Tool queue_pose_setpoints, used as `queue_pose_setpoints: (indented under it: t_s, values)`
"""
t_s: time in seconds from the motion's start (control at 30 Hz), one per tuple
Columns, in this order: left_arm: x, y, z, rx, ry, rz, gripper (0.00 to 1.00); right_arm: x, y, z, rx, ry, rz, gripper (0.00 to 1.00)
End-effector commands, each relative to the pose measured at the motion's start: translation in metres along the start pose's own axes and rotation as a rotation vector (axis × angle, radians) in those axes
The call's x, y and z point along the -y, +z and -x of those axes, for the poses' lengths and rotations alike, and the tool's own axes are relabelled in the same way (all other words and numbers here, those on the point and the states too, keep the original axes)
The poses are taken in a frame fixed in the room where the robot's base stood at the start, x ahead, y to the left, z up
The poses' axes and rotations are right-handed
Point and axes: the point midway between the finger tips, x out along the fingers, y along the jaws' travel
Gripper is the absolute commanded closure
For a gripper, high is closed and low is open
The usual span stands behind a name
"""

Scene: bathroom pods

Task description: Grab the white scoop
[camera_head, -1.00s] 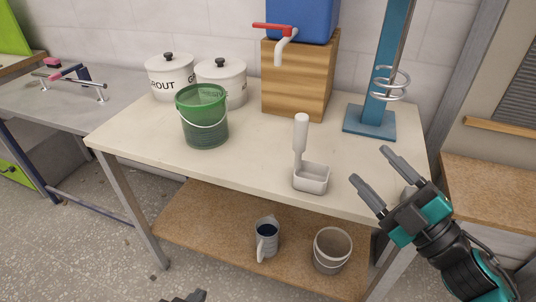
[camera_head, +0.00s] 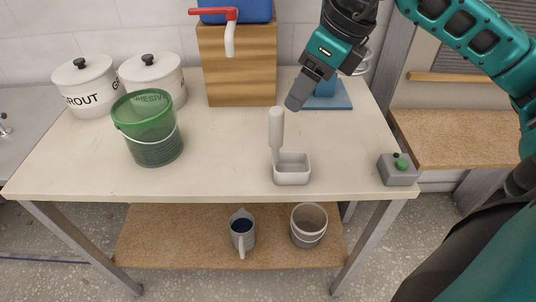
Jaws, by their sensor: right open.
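The white scoop (camera_head: 292,170) stands on the pale table top, right of the middle. Its square cup rests on the table and its thick handle (camera_head: 276,130) points up. My right gripper (camera_head: 292,104) is above the table, just right of the handle's top, pointing down and to the left. It looks apart from the handle, though the gap in depth is hard to judge. Its fingers are seen nearly edge-on; it is open and holds nothing. My left gripper is not in view.
A green bucket (camera_head: 150,140) and two white lidded pots (camera_head: 88,88) stand at the left. A wooden block (camera_head: 238,70) carries a blue tank with a tap. A blue stand (camera_head: 328,95) is behind my gripper. A grey box with a green button (camera_head: 398,170) is at the right edge.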

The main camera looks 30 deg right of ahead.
Motion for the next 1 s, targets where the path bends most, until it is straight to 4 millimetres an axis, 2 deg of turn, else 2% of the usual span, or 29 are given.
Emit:
queue_pose_setpoints:
  t_s: [0.1, 0.3, 0.57, 0.8, 1.0]
  values:
    - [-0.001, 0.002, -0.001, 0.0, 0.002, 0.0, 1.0, -0.002, -0.001, -0.025, -0.004, 0.008, 0.0, 0.39]
    - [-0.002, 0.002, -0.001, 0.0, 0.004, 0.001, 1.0, -0.002, 0.0, -0.058, -0.001, 0.01, 0.0, 0.39]
    - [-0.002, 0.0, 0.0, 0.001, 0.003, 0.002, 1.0, -0.003, 0.002, -0.079, 0.0, 0.011, 0.001, 0.39]
    - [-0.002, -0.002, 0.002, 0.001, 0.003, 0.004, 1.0, -0.004, 0.004, -0.114, -0.001, 0.011, -0.001, 0.39]
    - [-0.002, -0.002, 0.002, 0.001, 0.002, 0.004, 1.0, -0.004, 0.004, -0.121, 0.002, 0.008, 0.001, 0.39]
